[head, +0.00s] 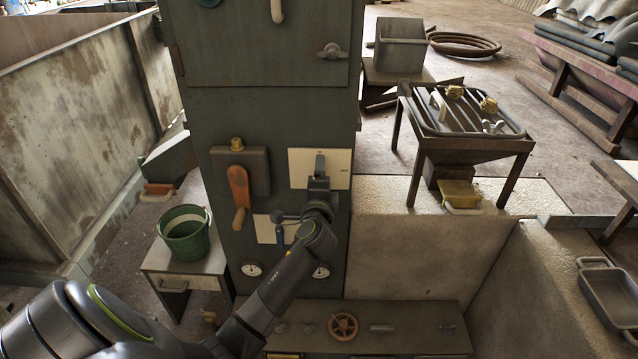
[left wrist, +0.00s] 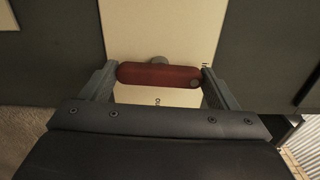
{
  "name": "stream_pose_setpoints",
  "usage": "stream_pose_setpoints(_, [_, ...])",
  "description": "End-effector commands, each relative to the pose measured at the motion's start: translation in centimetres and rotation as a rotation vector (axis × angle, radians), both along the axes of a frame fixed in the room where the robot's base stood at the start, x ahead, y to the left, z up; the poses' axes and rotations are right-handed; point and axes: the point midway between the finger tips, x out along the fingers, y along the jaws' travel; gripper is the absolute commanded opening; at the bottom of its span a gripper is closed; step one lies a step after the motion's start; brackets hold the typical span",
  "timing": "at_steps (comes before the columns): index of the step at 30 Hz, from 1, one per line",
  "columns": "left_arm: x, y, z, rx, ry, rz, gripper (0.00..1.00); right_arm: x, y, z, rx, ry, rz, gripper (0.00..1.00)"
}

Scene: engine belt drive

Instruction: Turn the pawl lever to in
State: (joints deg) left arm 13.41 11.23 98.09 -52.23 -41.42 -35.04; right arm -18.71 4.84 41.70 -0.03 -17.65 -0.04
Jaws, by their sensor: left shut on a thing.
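A dark red lever (left wrist: 158,76) lies across a cream plate in the left wrist view, with a grey pivot behind its middle. It is the likely pawl lever. My left gripper (left wrist: 160,80) is shut on it, one finger at each end of the red bar. Small dark marks show on the plate near the lever's right end and below its middle; I cannot read them fully. In the head view my left gripper (head: 319,165) is against the cream plate (head: 301,159) on the dark cabinet and hides the lever. My right gripper is not in view.
An orange handle (head: 239,190) hangs on a dark box left of the plate. A blue handle (head: 290,233) and gauges (head: 252,269) sit below. A green bucket (head: 185,232) stands on a stool at left. A slatted stand (head: 465,145) is at right.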

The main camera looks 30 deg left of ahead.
Motion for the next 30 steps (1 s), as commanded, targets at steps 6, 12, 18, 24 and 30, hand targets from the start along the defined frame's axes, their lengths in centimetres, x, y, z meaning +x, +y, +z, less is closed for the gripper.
stream_pose_setpoints(6, [0.01, 0.01, 0.00, -0.041, -0.025, 0.000, 0.59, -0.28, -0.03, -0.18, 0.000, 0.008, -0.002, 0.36])
stream_pose_setpoints(12, [0.01, 0.00, 0.03, -0.052, -0.032, 0.000, 0.59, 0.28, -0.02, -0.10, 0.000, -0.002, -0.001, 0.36])
stream_pose_setpoints(18, [0.02, -0.01, 0.04, -0.053, -0.032, -0.001, 0.59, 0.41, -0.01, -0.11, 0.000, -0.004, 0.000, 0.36])
stream_pose_setpoints(24, [0.01, -0.02, 0.03, -0.052, -0.032, -0.001, 0.99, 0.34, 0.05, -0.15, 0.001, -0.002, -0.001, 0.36])
stream_pose_setpoints(30, [0.01, -0.01, 0.02, -0.050, -0.031, 0.000, 1.00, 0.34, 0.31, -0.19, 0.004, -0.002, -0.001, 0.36])
